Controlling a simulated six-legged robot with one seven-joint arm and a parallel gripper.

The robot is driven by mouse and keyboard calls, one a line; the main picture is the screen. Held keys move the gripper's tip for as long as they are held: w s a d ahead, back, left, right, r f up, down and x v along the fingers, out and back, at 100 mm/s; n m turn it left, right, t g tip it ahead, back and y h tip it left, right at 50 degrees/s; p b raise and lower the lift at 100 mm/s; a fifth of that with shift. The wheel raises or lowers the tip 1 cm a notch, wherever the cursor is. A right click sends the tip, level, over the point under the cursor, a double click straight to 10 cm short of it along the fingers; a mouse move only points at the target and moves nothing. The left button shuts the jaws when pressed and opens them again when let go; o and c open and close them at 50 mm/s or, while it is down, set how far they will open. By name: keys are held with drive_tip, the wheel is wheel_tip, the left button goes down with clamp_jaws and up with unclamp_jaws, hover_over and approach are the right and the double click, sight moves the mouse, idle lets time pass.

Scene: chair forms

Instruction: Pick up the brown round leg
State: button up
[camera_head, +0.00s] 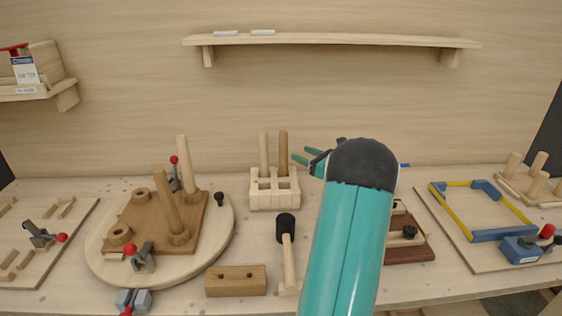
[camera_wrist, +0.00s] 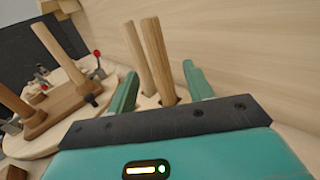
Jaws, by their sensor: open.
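The brown round leg (camera_head: 283,153) stands upright in a pale slotted wooden block (camera_head: 274,198), to the right of a lighter round leg (camera_head: 263,153). In the wrist view the brown leg (camera_wrist: 158,60) and the lighter leg (camera_wrist: 137,58) both appear between my fingers, with the brown one nearer the middle. My gripper (camera_head: 300,155) is open and empty, just right of the brown leg in the head view. It also shows in the wrist view (camera_wrist: 160,71), its fingers pointing toward the legs. The legs' lower ends are hidden in the block.
A round board (camera_head: 222,245) with a brown plate and upright legs stands left. A black-headed mallet (camera_head: 286,230) and a brown block (camera_head: 235,281) are in front. My arm hides part of a dark wooden piece (camera_head: 410,252). A wall shelf (camera_head: 340,39) hangs above.

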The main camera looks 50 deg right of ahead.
sight(283, 147)
drive_tip(key=w, duration=0.9)
drive_tip(key=shift+w+d+f, duration=0.1)
drive_tip(key=shift+f, duration=0.1)
clamp_jaws()
